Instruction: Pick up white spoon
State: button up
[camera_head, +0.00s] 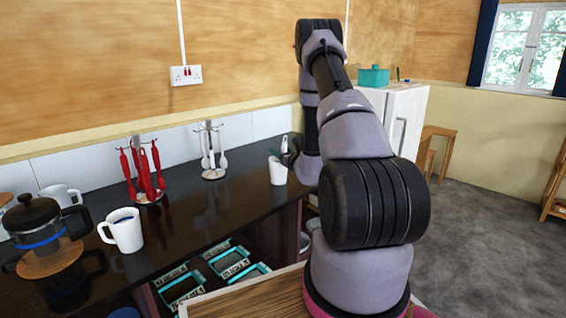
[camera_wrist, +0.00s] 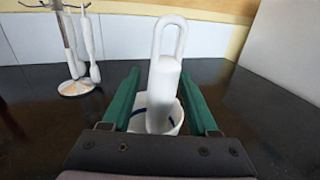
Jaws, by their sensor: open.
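A white utensil (camera_wrist: 166,70) with a long looped handle, likely the white spoon, stands upright in a white cup (camera_wrist: 176,117) with a blue inner rim. Its lower end is hidden in the cup, so its shape there cannot be told. My gripper (camera_wrist: 161,74) is open, with one green finger on each side of the handle and a visible gap on both sides. In the head view the cup (camera_head: 278,175) stands on the dark counter beside my arm, which hides part of the area around my gripper.
A rack with white utensils (camera_head: 209,150) and one with red utensils (camera_head: 150,170) stand to the left on the counter (camera_head: 190,215). A white mug (camera_head: 123,232) and a coffee press (camera_head: 38,228) are farther left. The wall is close behind; a white fridge (camera_head: 402,115) stands right.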

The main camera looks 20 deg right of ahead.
grip_shut()
